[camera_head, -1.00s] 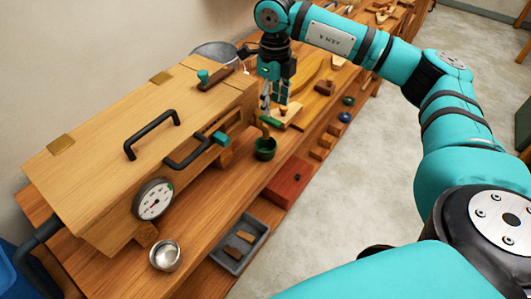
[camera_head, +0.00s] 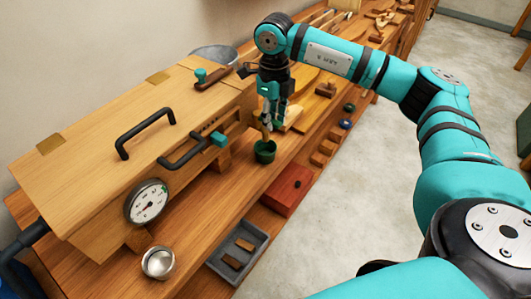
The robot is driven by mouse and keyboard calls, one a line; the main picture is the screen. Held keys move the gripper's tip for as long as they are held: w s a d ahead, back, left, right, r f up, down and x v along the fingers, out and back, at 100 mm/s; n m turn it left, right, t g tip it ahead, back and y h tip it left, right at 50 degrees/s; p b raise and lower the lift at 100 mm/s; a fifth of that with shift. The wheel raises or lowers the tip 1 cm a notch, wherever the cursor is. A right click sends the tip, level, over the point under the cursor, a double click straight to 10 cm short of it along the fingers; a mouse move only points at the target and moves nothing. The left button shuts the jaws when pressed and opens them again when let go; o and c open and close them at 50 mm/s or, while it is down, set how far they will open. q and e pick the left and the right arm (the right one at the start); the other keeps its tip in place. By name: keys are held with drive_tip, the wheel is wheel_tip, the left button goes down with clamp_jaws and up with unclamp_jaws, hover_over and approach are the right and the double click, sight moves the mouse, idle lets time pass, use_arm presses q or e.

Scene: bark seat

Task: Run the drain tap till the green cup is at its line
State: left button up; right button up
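The brass-coloured drain tap (camera_head: 265,128) comes out above the cup. My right gripper (camera_head: 273,122) points down right at the tap, its fingers over the place of the tap's green handle, which they largely hide. I cannot tell whether the fingers are closed on the handle. The level in the cup and its line are too small to see. My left gripper is not in view.
The wooden box (camera_head: 110,170) has black handles and a round dial (camera_head: 147,202). A metal bowl (camera_head: 158,262), a grey tray (camera_head: 238,250) with wood pieces and a red box (camera_head: 287,190) are on the bench. Several wood blocks lie along the right edge.

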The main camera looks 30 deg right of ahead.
clamp_jaws()
drive_tip(key=w+n, duration=0.1)
drive_tip(key=n, duration=0.2)
drive_tip(key=d+n, duration=0.1)
drive_tip(key=n, duration=0.2)
drive_tip(key=w+d+n, duration=0.1)
drive_tip(key=n, duration=0.2)
drive_tip(key=shift+w+d, duration=0.2)
drive_tip(key=shift+w, duration=0.15)
idle(5.8)
